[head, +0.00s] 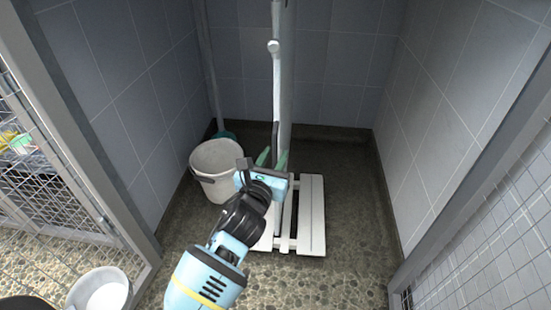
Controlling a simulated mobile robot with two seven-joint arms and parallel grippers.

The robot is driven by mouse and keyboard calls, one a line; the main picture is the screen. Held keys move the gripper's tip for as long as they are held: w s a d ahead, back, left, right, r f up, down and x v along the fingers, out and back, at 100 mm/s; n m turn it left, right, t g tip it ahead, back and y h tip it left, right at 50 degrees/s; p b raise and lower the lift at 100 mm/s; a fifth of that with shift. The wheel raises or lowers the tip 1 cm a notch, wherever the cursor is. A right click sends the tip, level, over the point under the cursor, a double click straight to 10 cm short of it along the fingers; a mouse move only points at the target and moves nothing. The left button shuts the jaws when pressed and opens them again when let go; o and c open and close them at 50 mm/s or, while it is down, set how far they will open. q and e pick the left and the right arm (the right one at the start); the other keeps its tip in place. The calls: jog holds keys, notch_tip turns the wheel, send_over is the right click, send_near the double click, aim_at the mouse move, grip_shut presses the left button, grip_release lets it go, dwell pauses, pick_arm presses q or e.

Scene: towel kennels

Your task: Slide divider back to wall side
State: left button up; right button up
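The divider (276,95) is a tall pale panel seen almost edge-on, standing upright near the middle of the kennel. A round white knob (274,46) sits on its near edge. My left gripper (272,158) reaches in from below, low on the divider's near edge. My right gripper is not in view.
A white slatted pallet (312,215) lies on the wet floor under and right of my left gripper. A white bucket (216,170) stands to its left. A white bowl (100,290) is at lower left by the mesh gate (40,150). The floor right of the pallet is clear up to the tiled wall (450,110).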

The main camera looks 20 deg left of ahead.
pick_arm(q)
jog(key=shift+w, duration=0.45)
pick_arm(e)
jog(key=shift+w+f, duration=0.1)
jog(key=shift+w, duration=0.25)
pick_arm(q)
jog(key=shift+c, duration=0.2)
jog(key=c, duration=0.5)
grip_shut()
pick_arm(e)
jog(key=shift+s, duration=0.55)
